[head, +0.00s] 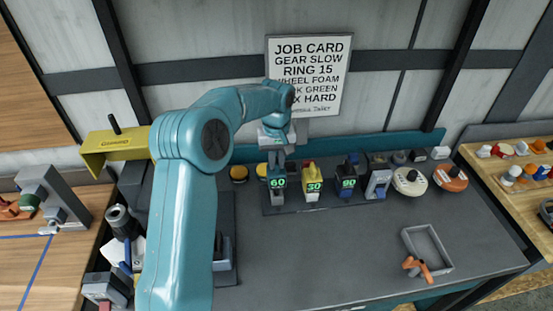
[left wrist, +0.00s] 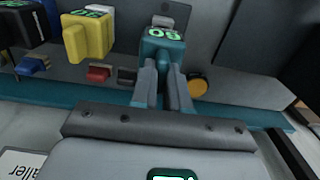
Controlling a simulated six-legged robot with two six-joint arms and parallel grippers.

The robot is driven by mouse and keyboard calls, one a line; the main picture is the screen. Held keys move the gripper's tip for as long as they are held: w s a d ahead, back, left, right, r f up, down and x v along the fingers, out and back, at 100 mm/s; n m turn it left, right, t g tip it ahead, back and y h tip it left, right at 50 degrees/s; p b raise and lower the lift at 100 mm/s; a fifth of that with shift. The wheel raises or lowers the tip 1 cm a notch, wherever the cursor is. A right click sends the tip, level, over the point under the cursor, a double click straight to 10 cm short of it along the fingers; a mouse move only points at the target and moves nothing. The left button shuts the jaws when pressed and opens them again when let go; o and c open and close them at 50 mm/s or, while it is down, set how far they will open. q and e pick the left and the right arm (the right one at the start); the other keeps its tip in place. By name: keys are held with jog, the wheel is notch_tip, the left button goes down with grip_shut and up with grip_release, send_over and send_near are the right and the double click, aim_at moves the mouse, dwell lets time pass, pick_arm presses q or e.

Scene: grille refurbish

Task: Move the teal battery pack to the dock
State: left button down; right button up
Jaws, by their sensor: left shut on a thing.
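The teal battery pack (head: 279,184), with a lit green 60, stands at the left end of the row of packs along the back of the bench. In the left wrist view the teal pack (left wrist: 165,37) lies between the fingertips. My left gripper (left wrist: 162,88) is shut on it; in the head view the gripper (head: 277,153) comes down on it from above. Whether the pack touches the rack below is hard to tell. A dark holder (head: 224,258) lies partly behind my left arm; I cannot tell if it is the dock. My right gripper is not in view.
A yellow pack (head: 312,183) stands close right of the teal one, then a dark blue pack (head: 348,181). A grey tray (head: 428,248) is at front right. The bench middle is clear.

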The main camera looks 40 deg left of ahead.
pick_arm(q)
jog(key=shift+f+b, duration=1.2)
jog(key=shift+f, duration=0.55)
jog(key=c, duration=1.1)
grip_release()
jog(key=shift+o, duration=0.2)
jog(key=shift+r, duration=0.1)
jog(key=shift+r, duration=0.3)
notch_tip(320, 180, up, 16)
jog(key=shift+f+p, duration=0.2)
jog(key=shift+p, duration=0.25)
jog(key=shift+s+d, duration=0.1)
jog(key=shift+s, duration=0.05)
